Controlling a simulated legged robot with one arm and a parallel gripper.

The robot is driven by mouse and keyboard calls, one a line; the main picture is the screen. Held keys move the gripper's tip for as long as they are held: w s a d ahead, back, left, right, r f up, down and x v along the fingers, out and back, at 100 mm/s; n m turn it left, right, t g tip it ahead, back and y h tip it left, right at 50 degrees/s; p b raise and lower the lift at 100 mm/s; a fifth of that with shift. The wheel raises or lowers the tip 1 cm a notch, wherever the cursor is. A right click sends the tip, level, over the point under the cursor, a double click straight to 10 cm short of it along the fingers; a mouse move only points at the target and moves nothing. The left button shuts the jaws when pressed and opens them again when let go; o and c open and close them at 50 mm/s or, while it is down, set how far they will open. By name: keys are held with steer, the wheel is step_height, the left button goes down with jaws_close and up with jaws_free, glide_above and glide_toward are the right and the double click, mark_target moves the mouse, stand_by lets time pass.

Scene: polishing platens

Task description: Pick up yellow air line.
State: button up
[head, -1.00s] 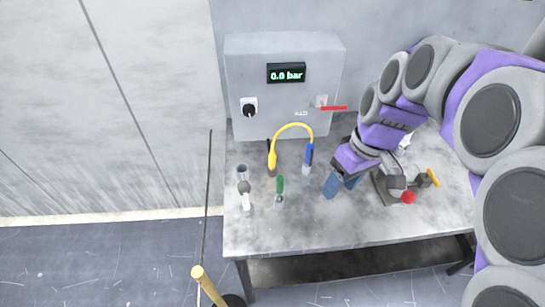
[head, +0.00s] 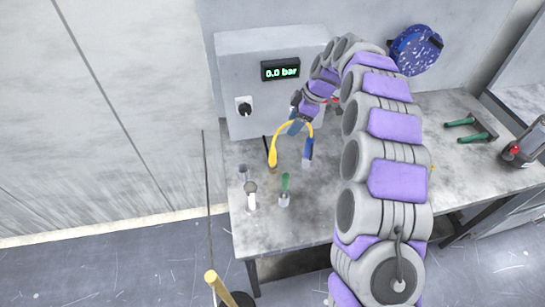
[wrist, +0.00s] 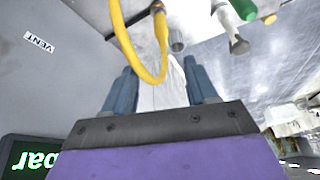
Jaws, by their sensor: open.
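The yellow air line (head: 274,147) stands in an arch on the metal table, in front of the grey control box. In the wrist view, the bend of the yellow air line (wrist: 126,43) shows between the open fingers of my gripper (wrist: 161,75). Nothing is clamped. I cannot tell how deep the hose sits between the fingers.
The control box (head: 240,70) has a 0.0 bar display and a black knob. Small fittings, one with a green handle (head: 285,183), stand at the table's (head: 275,232) front left. A blue disc (head: 416,50) is at the back right. My arm hides the table's middle.

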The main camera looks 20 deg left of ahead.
mark_target(275, 151)
steer(key=shift+b+x, duration=0.6)
steer(key=shift+x, duration=6.15)
steer(key=x, duration=0.4)
steer(key=shift+s+r, duration=0.1)
steer(key=shift+s, duration=0.1)
steer(key=shift+a+f, duration=0.25)
steer(key=shift+f, duration=0.05)
steer(key=shift+d+r, duration=0.15)
steer(key=shift+d, duration=0.1)
steer(key=c, duration=0.4)
jaws_close()
steer(key=shift+a, duration=0.1)
